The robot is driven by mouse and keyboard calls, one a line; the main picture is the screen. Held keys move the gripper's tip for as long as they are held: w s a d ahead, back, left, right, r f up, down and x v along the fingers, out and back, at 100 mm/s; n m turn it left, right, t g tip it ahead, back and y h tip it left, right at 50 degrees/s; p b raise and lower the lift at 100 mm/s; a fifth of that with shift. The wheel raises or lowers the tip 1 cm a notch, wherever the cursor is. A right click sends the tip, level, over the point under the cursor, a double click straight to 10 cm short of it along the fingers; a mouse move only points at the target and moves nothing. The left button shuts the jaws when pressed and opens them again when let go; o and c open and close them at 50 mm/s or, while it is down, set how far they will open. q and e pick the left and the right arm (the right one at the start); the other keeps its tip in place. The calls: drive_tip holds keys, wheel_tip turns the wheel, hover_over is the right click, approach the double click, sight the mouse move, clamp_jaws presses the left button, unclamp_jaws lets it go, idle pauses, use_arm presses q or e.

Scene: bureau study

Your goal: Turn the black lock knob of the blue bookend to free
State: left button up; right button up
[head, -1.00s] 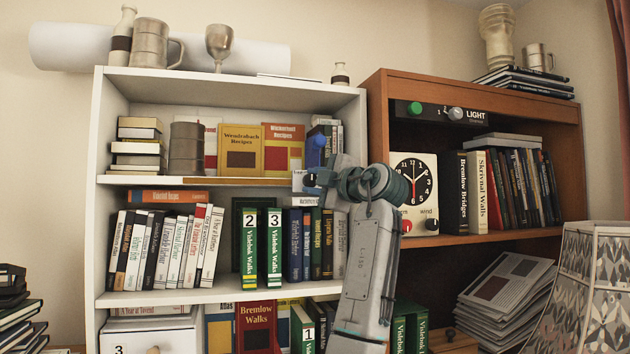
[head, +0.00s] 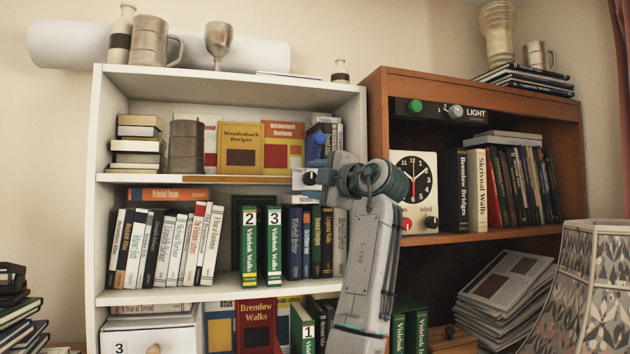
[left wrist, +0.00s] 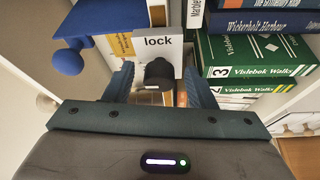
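The blue bookend shows as a blue panel with a round blue knob (left wrist: 70,57) in the left wrist view; its blue part (head: 317,141) also shows on the white bookcase's upper shelf. A white plate marked "lock" (left wrist: 163,47) carries the black lock knob (left wrist: 158,74), which also shows in the head view (head: 310,177). My left gripper (left wrist: 158,80) is open, with one finger on each side of the black knob; gaps show between fingers and knob. In the head view the left gripper (head: 328,180) is partly hidden by its own wrist. My right gripper is not in view.
Green Vislebok Walks books (head: 261,246) and other books stand on the shelf below the knob. The brown bookcase (head: 377,130) with a clock panel (head: 414,191) is close to the right of my left arm. A patterned lampshade (head: 590,280) stands at the lower right.

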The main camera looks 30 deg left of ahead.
use_arm(q)
drive_tip(key=b+v, duration=0.4)
drive_tip(key=v, duration=0.6)
drive_tip(key=shift+s+d, duration=0.15)
drive_tip(key=shift+d, duration=0.2)
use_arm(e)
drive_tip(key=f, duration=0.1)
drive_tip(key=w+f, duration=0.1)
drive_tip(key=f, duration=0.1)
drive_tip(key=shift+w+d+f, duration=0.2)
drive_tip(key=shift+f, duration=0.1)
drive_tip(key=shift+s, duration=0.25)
